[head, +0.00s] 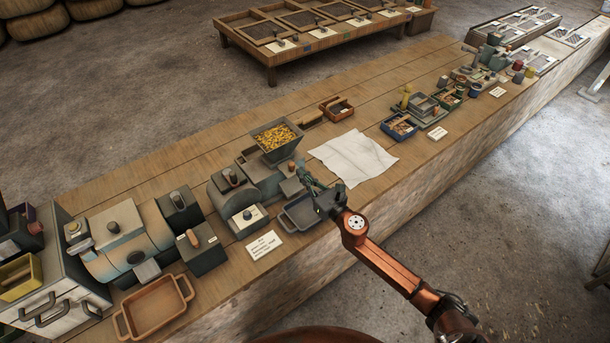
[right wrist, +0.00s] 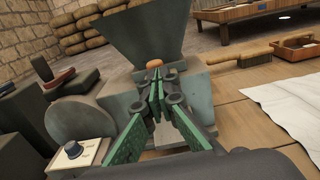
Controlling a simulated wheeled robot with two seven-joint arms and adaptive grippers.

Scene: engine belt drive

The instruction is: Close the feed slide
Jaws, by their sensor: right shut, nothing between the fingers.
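The hopper (head: 277,137), filled with yellow grains, stands on the grey mill (head: 262,180); its grey wall also shows in the right wrist view (right wrist: 133,35). A small orange-brown knob (head: 291,165), which seems to belong to the feed slide, sits just below the hopper. The knob also shows in the right wrist view (right wrist: 154,65), right beyond my fingertips. My right gripper (head: 305,174) is shut and empty, its green-padded fingers (right wrist: 156,73) pointing at the knob. I cannot tell whether they touch it. The slide's plate is mostly hidden. My left gripper is out of view.
A grey tray (head: 292,221) lies below my right gripper. A control box with a dark knob (head: 247,217) stands left of it. A white cloth (head: 352,157) lies to the right, and a wooden tray (head: 155,306) at the front left.

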